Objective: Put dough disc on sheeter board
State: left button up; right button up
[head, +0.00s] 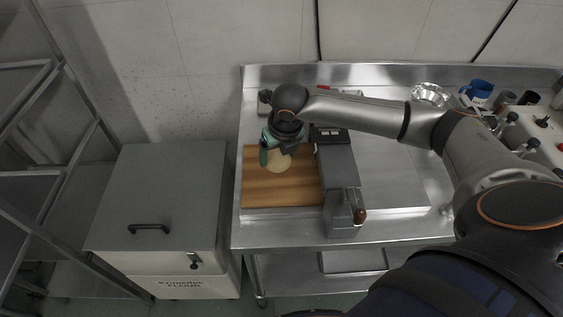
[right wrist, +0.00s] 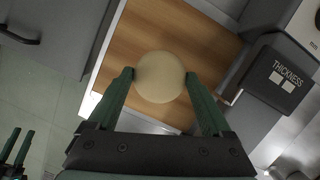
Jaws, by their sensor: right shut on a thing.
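The pale round dough disc (head: 279,165) is over the wooden sheeter board (head: 270,192), left of the grey sheeter head. In the right wrist view the dough disc (right wrist: 160,77) sits between the two green fingertips of my right gripper (right wrist: 159,75), which is shut on it. In the head view my right gripper (head: 272,152) hides part of the disc. I cannot tell whether the disc touches the board. My left gripper (right wrist: 20,135) shows only at the lower left of the right wrist view, with its green fingers apart and nothing between them.
The sheeter head (head: 340,175), with a thickness dial box (right wrist: 278,76), stands right of the board. A grey-lidded flour bin (head: 160,195) stands left of the steel table. A metal bowl (head: 430,94) and blue mug (head: 478,90) are at the back right.

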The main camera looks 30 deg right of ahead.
aim_at(283, 159)
jog(key=shift+w+d+f, duration=0.15)
jog(key=shift+d+f, duration=0.3)
jog(key=shift+f, duration=0.15)
jog(key=shift+s+x, duration=0.2)
jog(key=shift+x, duration=0.7)
jog(key=shift+s+x, duration=0.15)
jog(key=shift+x, duration=0.8)
jog(key=shift+d+f, duration=0.15)
jog(key=o, duration=1.2)
jog(key=shift+o, duration=0.2)
jog(key=p+v, duration=0.1)
jog(key=v, duration=1.1)
